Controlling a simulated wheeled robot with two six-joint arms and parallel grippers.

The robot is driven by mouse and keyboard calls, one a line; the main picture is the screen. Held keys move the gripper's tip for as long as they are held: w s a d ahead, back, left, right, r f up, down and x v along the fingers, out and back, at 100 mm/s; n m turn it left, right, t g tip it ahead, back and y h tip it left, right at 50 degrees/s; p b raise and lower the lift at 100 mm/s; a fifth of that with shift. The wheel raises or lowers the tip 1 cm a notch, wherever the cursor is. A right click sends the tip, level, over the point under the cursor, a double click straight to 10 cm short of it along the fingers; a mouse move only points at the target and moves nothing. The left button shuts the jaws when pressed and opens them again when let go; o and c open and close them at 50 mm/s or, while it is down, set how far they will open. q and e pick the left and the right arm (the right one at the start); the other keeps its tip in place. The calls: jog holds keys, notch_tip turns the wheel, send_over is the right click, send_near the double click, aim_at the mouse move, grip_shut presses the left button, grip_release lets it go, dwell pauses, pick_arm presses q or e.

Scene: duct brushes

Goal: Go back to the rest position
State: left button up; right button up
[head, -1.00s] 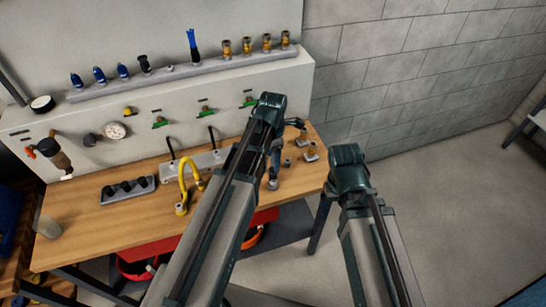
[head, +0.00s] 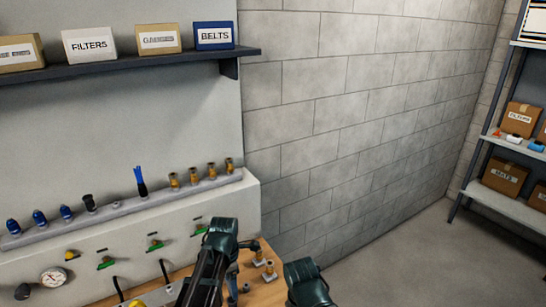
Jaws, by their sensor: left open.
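My left arm reaches up from the bottom of the head view. Its gripper (head: 234,274) is small and partly hidden behind the arm, low over the right end of the wooden workbench (head: 264,291). It is open, and I see nothing held in it. My right arm shows only as a dark joint at the bottom, right of the bench; its gripper is not in view.
Brass fittings (head: 268,268) stand on the bench close to the left gripper. A ledge (head: 110,214) behind holds blue, black and brass pieces. Above is a shelf (head: 130,64) with boxes. A storage rack (head: 500,200) stands at the far right, with clear floor before it.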

pick_arm(q)
jog(key=s+d+f+m+b, duration=0.2)
jog(key=s+d+m, duration=0.3)
jog(key=m, duration=0.8)
jog(key=s+d+f+m+y+b, duration=0.1)
jog(key=s+d+f+m+b, duration=0.2)
jog(key=s+m, duration=0.5)
jog(key=d+f+m, duration=0.1)
jog(key=d+m, duration=0.1)
jog(key=m, duration=0.4)
jog(key=shift+s+b, duration=0.35)
jog(key=shift+a+g, duration=0.15)
jog(key=shift+g, duration=0.15)
